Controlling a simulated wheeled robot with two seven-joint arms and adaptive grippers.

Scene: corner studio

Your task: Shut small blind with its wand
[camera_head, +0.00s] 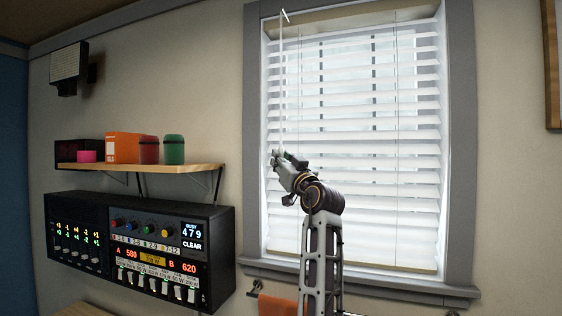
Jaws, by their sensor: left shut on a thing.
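The small blind (390,150) hangs inside a grey window frame in the head view. Its white slats are spread with gaps, and the bright outside shows between them. The thin white wand (282,80) hangs from a small hook near the top left of the blind. My left gripper (275,160) is at the wand's lower part, in front of the blind's left edge, and is shut on the wand. The wand's lowest end is hidden by the gripper. My right gripper is not in view.
A wooden shelf (140,168) on the left wall holds an orange box (123,147), a red canister (149,150) and a green canister (174,150). Black control panels (215,275) sit below it. A rail with an orange towel (277,306) is under the sill (400,290).

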